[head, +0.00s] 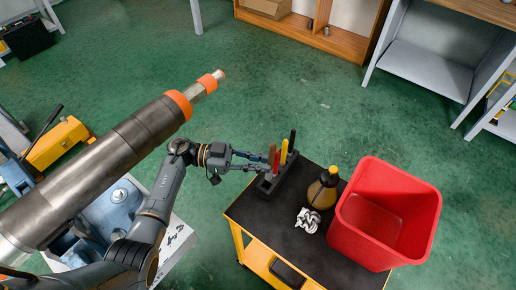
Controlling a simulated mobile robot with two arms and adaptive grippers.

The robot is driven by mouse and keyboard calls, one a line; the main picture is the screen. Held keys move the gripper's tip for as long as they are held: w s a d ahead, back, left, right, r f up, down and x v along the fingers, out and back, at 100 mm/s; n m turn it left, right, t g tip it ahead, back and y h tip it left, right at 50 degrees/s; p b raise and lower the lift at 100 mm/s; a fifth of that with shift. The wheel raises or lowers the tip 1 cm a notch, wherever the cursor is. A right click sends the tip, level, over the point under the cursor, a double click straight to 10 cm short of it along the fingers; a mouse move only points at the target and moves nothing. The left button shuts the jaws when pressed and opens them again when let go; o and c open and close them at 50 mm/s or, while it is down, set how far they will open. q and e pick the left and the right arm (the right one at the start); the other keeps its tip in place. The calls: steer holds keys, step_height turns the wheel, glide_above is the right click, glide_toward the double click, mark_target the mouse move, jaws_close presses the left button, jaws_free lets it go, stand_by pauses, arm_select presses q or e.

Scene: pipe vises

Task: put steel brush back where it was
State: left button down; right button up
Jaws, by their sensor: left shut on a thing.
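The steel brush appears to be the brown-handled tool (272,153) at the left end of a black tool holder (267,187) on the cart. My left gripper (268,160) reaches in from the left, its fingers closed around this tool at the holder. The tool stands about upright. Its lower part is hidden, so I cannot tell whether it is seated in the holder or just above it. My right gripper is not in view.
Red, yellow (284,152) and black (292,140) handles stand close beside the fingers. The black-topped cart (290,235) also carries a bottle (322,192), a crumpled rag (308,220) and a red bin (385,215). A large pipe (110,150) lies above my left arm.

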arm_select(q)
steer(key=shift+n+t, duration=0.3)
steer(key=f+b, duration=0.1)
steer(key=b, duration=0.1)
steer(key=f+b, duration=0.1)
steer(key=f, duration=0.1)
steer(key=f+b, duration=0.2)
steer(key=shift+s+a+f+b, duration=0.15)
steer(key=shift+a+f+b, duration=0.05)
steer(key=shift+a+b, duration=0.15)
steer(key=shift+f+b, duration=0.65)
steer(key=shift+b, duration=0.05)
steer(key=shift+f, duration=0.1)
steer(key=shift+f+b, duration=0.6)
steer(key=shift+f, duration=0.15)
steer(key=c, duration=1.3)
jaws_free()
steer(key=shift+o, duration=0.2)
steer(key=shift+a, duration=0.1)
